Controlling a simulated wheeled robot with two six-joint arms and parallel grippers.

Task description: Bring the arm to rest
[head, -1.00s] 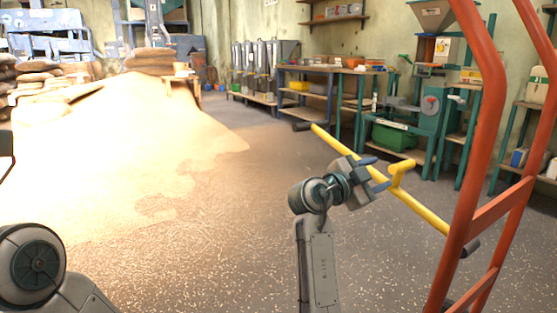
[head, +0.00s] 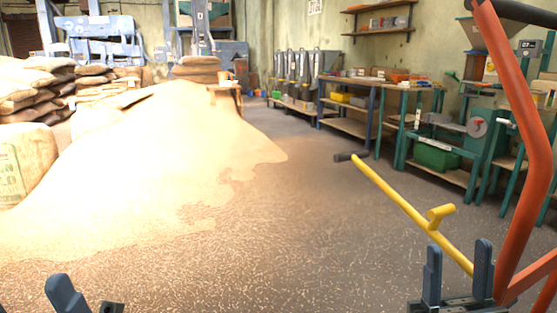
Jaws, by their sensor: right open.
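My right gripper (head: 458,270) is at the lower right, its two dark fingers upright and spread apart, with nothing held between them. A yellow bar (head: 402,208) with a dark end grip and a short side peg slants down toward it. The bar's lower end shows between the fingers in the picture; I cannot tell the gap in depth. My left gripper (head: 85,303) shows only in part at the bottom left edge; one dark finger is clear and the rest is cut off.
An orange tubular frame (head: 530,150) stands close at the right, beside my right gripper. A large grain heap (head: 150,170) covers the left floor, with stacked sacks (head: 20,85) behind. Workbenches (head: 350,125) line the right wall. The middle floor is clear.

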